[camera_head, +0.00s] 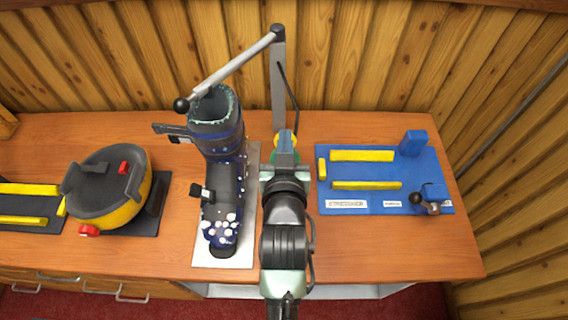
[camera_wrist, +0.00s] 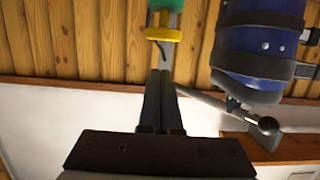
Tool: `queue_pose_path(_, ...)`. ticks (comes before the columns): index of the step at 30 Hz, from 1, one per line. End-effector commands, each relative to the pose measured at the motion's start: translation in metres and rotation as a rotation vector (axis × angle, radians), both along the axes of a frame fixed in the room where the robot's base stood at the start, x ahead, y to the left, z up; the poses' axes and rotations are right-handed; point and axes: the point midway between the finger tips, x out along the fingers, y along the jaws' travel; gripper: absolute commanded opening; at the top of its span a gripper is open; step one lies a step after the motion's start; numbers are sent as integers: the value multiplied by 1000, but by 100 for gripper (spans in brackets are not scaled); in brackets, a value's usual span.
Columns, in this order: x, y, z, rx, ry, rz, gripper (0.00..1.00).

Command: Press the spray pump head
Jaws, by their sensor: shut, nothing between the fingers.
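A green and yellow piece, which looks like the spray pump, shows in the wrist view at the top edge. Its green part (camera_wrist: 165,5) is cut off by the frame, and its yellow collar (camera_wrist: 163,34) is in full view. In the head view only slivers of yellow (camera_head: 276,141) and green show around my gripper (camera_head: 287,134), which hides the rest. My gripper is shut and empty. In the wrist view its dark fingers (camera_wrist: 160,76) point toward the collar, with a thin dark line between; I cannot tell whether they touch it.
A dark ski boot (camera_head: 222,160) stands on a pale plate left of my arm. A grey post (camera_head: 278,85) with a jointed bar ending in a black ball (camera_head: 181,105) rises behind. A blue board (camera_head: 385,195) lies right, a yellow-black buckle-like piece (camera_head: 110,190) left. Bench front right is clear.

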Motion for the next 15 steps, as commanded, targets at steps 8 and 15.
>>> queue_pose_path(8,-51,1,7,1,2,2,0)
queue_pose_path(15,-77,1,15,0,0,1,0)
